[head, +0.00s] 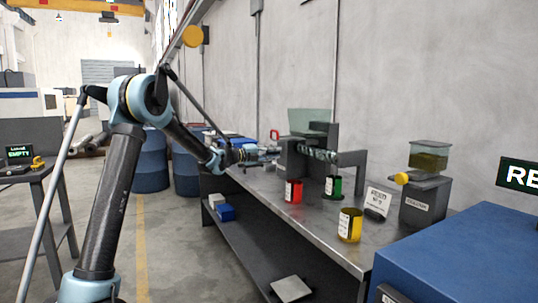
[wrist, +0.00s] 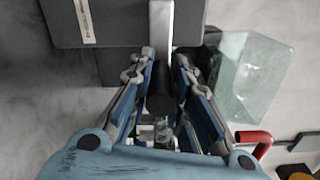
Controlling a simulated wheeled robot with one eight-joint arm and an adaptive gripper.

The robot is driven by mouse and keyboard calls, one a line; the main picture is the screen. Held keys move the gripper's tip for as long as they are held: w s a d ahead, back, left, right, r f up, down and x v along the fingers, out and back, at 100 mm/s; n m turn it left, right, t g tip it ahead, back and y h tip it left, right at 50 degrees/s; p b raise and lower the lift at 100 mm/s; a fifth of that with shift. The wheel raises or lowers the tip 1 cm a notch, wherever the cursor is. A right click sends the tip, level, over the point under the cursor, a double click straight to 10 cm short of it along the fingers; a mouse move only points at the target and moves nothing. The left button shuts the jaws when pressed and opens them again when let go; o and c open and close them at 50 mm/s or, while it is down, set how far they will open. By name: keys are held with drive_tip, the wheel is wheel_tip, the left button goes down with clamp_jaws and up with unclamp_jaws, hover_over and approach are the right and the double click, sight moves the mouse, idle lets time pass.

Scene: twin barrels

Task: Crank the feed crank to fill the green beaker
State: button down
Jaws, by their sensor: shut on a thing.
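The feeder (head: 318,145) stands on the long bench, with a clear hopper (head: 310,122) on top. My gripper (head: 270,153) reaches its left side. In the wrist view my gripper (wrist: 160,80) has both fingers around the dark round handle of the feed crank (wrist: 160,104), shut on it. The crank's pale grey arm (wrist: 161,28) runs to the top of that view. The green beaker (head: 333,187) stands upright on the bench below the feeder's coil. Its contents cannot be made out. The clear hopper also shows in the wrist view (wrist: 250,75).
A red beaker (head: 293,191) stands left of the green one, a yellow beaker (head: 350,226) nearer the front. A sign (head: 378,201) and a dispenser with a yellow knob (head: 424,202) stand right. A red handle (wrist: 255,141) is beside my gripper. A left display (head: 19,152) reads EMPTY.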

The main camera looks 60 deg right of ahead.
drive_tip(key=shift+w+d, duration=0.1)
drive_tip(key=shift+w, duration=0.15)
drive_tip(key=c, duration=1.4)
unclamp_jaws()
drive_tip(key=shift+c, duration=0.2)
drive_tip(key=shift+s, duration=0.15)
drive_tip(key=v, duration=1.2)
drive_tip(key=shift+f, duration=0.15)
